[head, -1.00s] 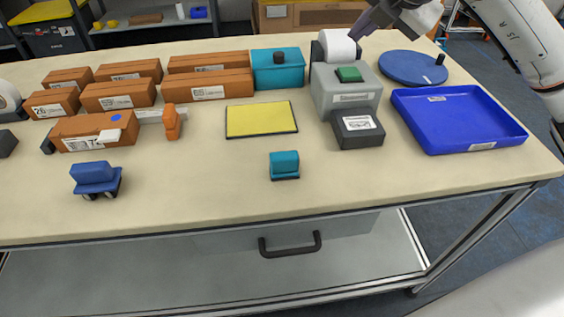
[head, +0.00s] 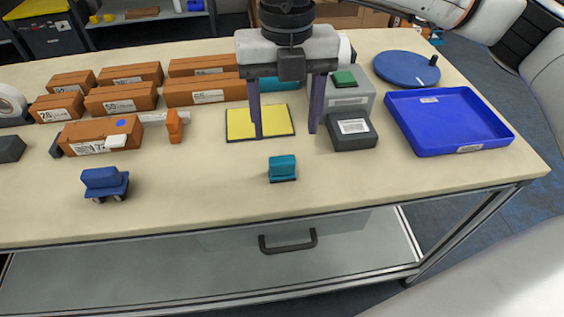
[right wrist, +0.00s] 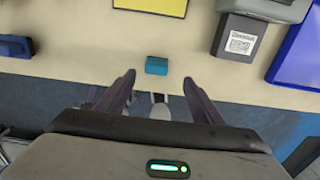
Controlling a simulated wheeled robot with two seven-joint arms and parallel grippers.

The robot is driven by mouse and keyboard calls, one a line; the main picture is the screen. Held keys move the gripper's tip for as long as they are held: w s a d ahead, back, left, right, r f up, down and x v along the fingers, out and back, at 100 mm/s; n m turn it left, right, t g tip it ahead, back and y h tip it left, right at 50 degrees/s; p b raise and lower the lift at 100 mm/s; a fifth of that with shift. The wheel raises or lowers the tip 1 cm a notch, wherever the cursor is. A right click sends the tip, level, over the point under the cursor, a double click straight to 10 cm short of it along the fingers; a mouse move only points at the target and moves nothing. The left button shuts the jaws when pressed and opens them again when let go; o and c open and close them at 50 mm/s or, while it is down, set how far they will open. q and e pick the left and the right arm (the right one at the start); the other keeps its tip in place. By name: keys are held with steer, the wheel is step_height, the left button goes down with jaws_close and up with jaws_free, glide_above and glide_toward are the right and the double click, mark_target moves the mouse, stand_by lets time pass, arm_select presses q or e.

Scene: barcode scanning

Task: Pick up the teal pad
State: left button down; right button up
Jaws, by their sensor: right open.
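The teal pad (head: 282,168) is a small block with a dark base, lying on the front middle of the table. It also shows in the right wrist view (right wrist: 157,66), ahead of and between the two fingers. My right gripper (head: 286,135) is open and empty, with its fingers pointing down above the table behind the pad. In the right wrist view my right gripper (right wrist: 158,83) has its fingertips apart on either side of the pad's line, not touching it. My left gripper is not in view.
A yellow mat (head: 277,121) lies behind the pad. A dark box with a label (head: 352,137) and a blue tray (head: 450,146) are at right. A blue cart-like object (head: 104,182) and several brown boxes (head: 205,91) are at left. The table around the pad is clear.

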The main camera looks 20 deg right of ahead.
mark_target(282, 159)
step_height(282, 159, down, 4)
steer(key=shift+r, duration=0.2)
steer(key=shift+s+a+f+p, duration=0.1)
steer(key=shift+a+f+p, duration=0.1)
steer(key=shift+f, duration=0.7)
steer(key=shift+s+a+f+p, duration=0.1)
steer(key=shift+f+p, duration=0.1)
steer(key=shift+f, duration=0.75)
steer(key=shift+a+f+p, duration=0.15)
steer(key=shift+f+p, duration=0.05)
steer(key=shift+f, duration=0.7)
steer(key=c, duration=1.2)
